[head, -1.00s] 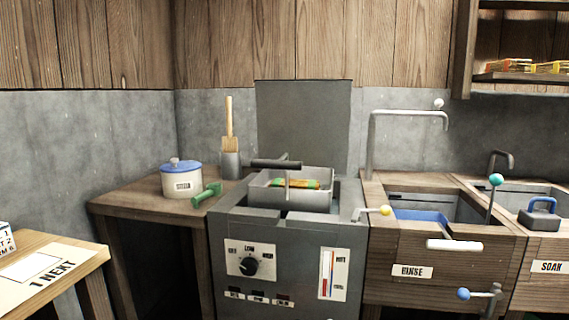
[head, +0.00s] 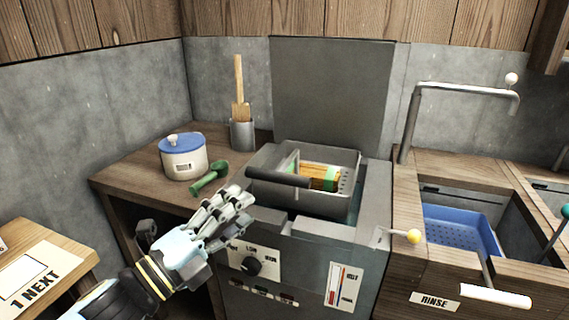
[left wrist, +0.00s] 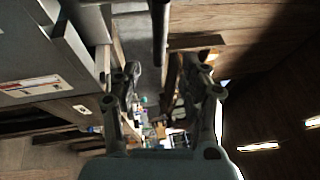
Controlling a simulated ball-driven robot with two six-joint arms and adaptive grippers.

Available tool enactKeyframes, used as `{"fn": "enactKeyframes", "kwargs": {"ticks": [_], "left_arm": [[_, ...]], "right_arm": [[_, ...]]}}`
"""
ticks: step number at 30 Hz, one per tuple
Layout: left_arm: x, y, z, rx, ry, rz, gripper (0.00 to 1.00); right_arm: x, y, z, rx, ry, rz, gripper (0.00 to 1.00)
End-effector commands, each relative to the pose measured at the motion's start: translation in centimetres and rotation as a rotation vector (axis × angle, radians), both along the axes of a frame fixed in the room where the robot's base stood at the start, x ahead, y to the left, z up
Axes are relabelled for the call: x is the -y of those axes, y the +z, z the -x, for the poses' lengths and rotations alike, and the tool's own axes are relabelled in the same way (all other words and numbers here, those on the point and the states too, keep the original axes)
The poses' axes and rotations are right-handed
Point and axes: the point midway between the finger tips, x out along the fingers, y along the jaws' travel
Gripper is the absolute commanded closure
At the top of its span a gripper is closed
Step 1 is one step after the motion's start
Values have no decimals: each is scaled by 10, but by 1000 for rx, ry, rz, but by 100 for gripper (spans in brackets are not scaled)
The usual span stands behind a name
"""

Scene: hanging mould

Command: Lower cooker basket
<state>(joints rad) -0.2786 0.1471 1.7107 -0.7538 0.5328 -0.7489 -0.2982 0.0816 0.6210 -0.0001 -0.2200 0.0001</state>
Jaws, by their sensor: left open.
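The grey cooker basket (head: 345,205) sits tilted in the top opening of the grey cooker (head: 305,268), in the middle of the head view. A brown and green bundle (head: 322,176) lies inside it. Its dark handle (head: 277,176) points left. My left gripper (head: 238,210) is open and empty, in front of the cooker, below and to the left of the handle and apart from it. In the left wrist view the open fingers (left wrist: 165,85) show, with a dark bar (left wrist: 160,30) beyond them that may be the handle. My right gripper is not in view.
A white pot with a blue lid (head: 184,160) and a green scoop (head: 210,178) stand on the left counter, with a tool holder (head: 242,135) behind.

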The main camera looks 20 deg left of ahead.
Motion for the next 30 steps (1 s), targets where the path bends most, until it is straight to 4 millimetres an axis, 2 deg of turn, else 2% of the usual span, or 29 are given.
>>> {"fn": "enactKeyframes", "kwargs": {"ticks": [3,6,16,21,30], "left_arm": [[5,4,-12,2,2,3,56],[13,9,-28,2,2,5,56],[37,18,-82,-1,2,5,56],[43,19,-93,-2,1,4,56],[44,18,-95,-3,1,4,57]], "right_arm": [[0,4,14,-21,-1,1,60],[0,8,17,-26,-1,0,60],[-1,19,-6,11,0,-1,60],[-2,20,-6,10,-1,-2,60],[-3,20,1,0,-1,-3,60]]}}
